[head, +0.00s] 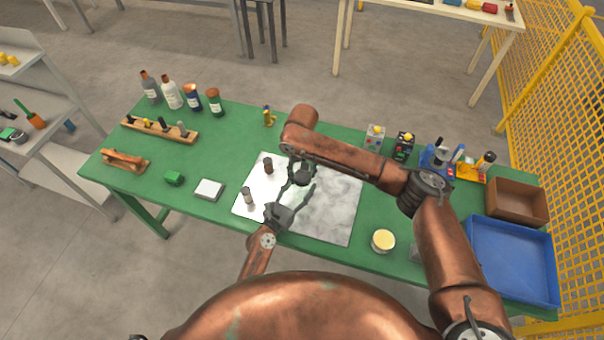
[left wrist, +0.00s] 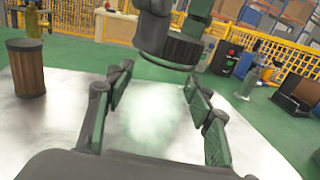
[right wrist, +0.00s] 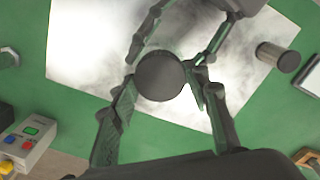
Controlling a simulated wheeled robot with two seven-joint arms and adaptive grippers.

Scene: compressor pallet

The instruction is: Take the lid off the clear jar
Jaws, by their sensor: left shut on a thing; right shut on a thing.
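The dark round lid (right wrist: 160,78) sits between the fingers of my right gripper (right wrist: 158,95), which is shut on it from above. In the left wrist view the lid's ridged rim (left wrist: 168,48) is above my left gripper (left wrist: 158,90). My left gripper (head: 300,187) is low over the pale mat, its pads either side of the clear jar (left wrist: 150,108), shut on it. The jar's glass barely shows against the mat. I cannot tell whether the lid still touches the jar's rim.
The pale mat (head: 335,210) lies on the green table (head: 150,190). A brown cylinder (head: 268,166) and a grey cylinder (head: 248,195) stand on it, left of the grippers. A cream-topped tub (head: 383,240), blue tray (head: 512,262) and brown box (head: 517,202) are right. Bottles (head: 172,94) stand back left.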

